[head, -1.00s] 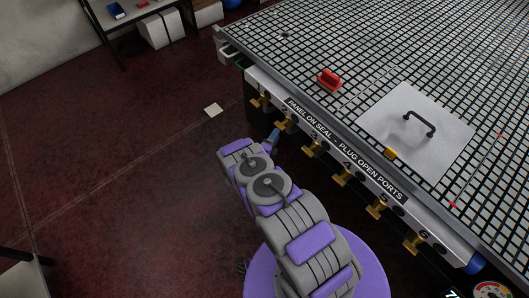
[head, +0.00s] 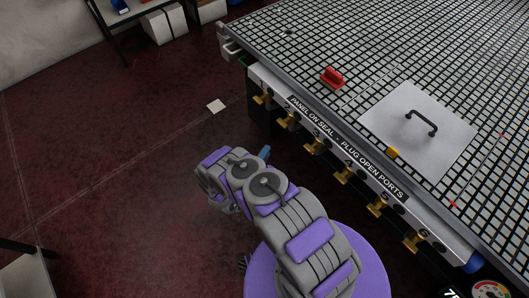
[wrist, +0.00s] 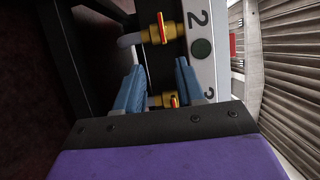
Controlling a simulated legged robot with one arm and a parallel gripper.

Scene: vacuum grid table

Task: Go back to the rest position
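My gripper (wrist: 157,78) is open and empty in the wrist view, its two blue fingers apart. A yellow valve with a red handle (wrist: 165,98) shows beyond the gap between them. In the head view, only a blue bit of the gripper (head: 265,152) shows behind my grey and purple arm. My arm is bent over the floor, left of the front edge of the grid table (head: 345,30), apart from it.
Several brass valves (head: 313,146) stick out along the table's front. A grey panel (head: 400,125) with a black handle, a yellow block (head: 393,152) and a red-handled piece (head: 332,77) lie on the table.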

